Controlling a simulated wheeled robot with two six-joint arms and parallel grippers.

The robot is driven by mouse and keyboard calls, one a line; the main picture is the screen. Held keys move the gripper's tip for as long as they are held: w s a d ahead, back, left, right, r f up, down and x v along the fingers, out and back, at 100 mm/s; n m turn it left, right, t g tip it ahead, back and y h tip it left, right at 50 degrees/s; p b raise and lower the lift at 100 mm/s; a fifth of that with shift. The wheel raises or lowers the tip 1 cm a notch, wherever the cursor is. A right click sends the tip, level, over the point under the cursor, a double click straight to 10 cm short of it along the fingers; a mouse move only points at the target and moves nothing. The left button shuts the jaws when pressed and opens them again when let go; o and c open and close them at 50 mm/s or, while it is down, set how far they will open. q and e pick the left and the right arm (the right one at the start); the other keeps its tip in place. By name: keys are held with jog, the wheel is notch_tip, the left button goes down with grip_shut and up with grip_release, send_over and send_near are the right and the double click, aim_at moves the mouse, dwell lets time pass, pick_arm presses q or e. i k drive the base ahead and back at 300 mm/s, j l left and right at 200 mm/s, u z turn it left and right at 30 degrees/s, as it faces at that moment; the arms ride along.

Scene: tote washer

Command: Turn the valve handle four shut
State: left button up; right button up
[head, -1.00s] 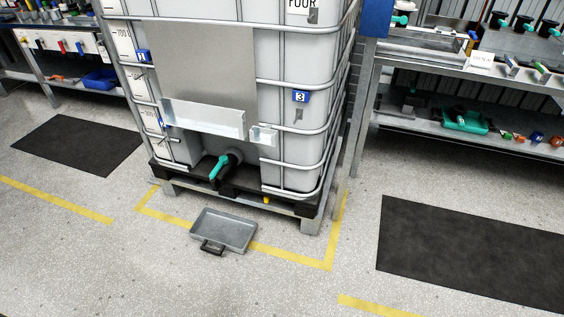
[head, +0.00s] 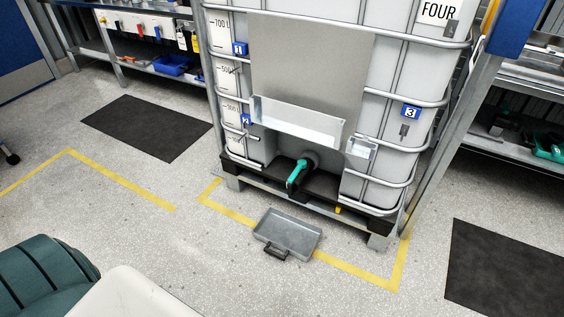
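The tank labelled FOUR (head: 438,13) is a white caged container on a black pallet (head: 322,187). Its valve handle (head: 296,174) is teal and sits on a dark valve at the low front of the tank, slanting down to the left. I cannot tell from this angle whether the valve is open or shut. A grey drip tray (head: 287,233) with a dark handle lies on the floor in front of the pallet. Neither of my grippers shows in the head view.
A green ribbed object (head: 40,278) and a pale rounded surface (head: 125,295) fill the lower left. Dark mats (head: 147,127) lie left and right (head: 508,268) of the tank. Shelving (head: 515,140) stands close on the right.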

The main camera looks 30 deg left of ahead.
aim_at(301, 164)
jog(key=j+z, duration=0.1)
jog(key=j, duration=0.6)
jog(key=k+j+z, duration=0.1)
jog(key=j, duration=0.65)
jog(key=j+z, duration=0.1)
jog(key=j, duration=0.6)
jog(key=k+j+z, duration=0.1)
jog(key=j, duration=0.6)
jog(key=k, duration=0.05)
